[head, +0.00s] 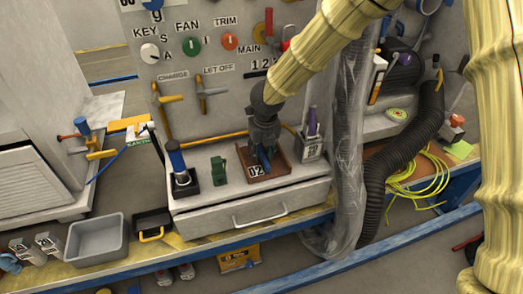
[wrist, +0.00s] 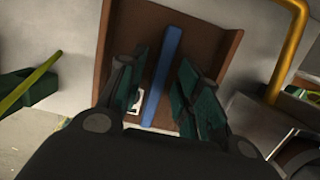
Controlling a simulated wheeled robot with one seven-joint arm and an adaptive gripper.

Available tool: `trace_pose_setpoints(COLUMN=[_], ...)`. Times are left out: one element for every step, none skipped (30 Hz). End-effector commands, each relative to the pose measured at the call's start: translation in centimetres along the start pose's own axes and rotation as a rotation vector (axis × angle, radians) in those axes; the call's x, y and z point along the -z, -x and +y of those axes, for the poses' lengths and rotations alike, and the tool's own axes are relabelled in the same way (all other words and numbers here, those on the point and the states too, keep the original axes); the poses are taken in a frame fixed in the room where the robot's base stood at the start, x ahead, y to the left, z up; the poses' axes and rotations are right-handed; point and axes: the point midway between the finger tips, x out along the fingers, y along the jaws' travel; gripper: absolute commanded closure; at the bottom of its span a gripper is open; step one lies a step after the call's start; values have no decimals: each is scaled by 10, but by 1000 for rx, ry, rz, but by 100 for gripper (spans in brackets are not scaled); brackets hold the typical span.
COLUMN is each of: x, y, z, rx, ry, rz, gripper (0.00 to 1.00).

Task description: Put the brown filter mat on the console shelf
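A brown tray-like piece (head: 283,163) with raised sides lies on the grey console shelf (head: 222,205), above the drawer. It is the only brown thing I can match to the filter mat. A "02" label is on its front left. My gripper (head: 264,158) points down over it. In the wrist view the brown piece (wrist: 205,35) fills the upper middle, with a blue bar (wrist: 165,65) running along it. My gripper's dark green fingers (wrist: 160,95) stand apart on either side of the bar, with gaps showing. The near end of the piece is hidden.
A blue-topped tool (head: 180,168) and a green block (head: 218,170) stand left of the brown piece; a purple-handled holder (head: 312,140) is right. A plastic-wrapped column (head: 348,150) and black hose (head: 405,150) are further right. A grey bin (head: 95,238) sits at lower left.

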Motion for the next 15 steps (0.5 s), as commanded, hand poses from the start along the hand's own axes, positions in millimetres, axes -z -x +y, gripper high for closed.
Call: trace_pose_setpoints(x=[0, 0, -1, -1, -1, -1, -1, -1, -2, -2, -2, -2, -2, -2, -1], y=[0, 1, 3, 4, 6, 10, 14, 18, 24, 29, 34, 42, 48, 53, 60], z=[0, 0, 0, 0, 0, 0, 0, 0, 0, 0, 0, 0, 0, 0, 0], rx=[0, 0, 0, 0, -1, -1, -2, -1, -2, -2, -2, -1, -2, -2, -2], ry=[0, 0, 0, -1, -1, -1, -1, -1, -1, -1, -1, -1, -1, -1, -1], rz=[0, 0, 0, -1, -1, -2, -2, -2, -2, -3, -3, -3, -4, -3, -2], gripper=[66, 66, 66, 66, 66, 66, 66, 66, 66, 66, 66, 66, 66, 66, 66])
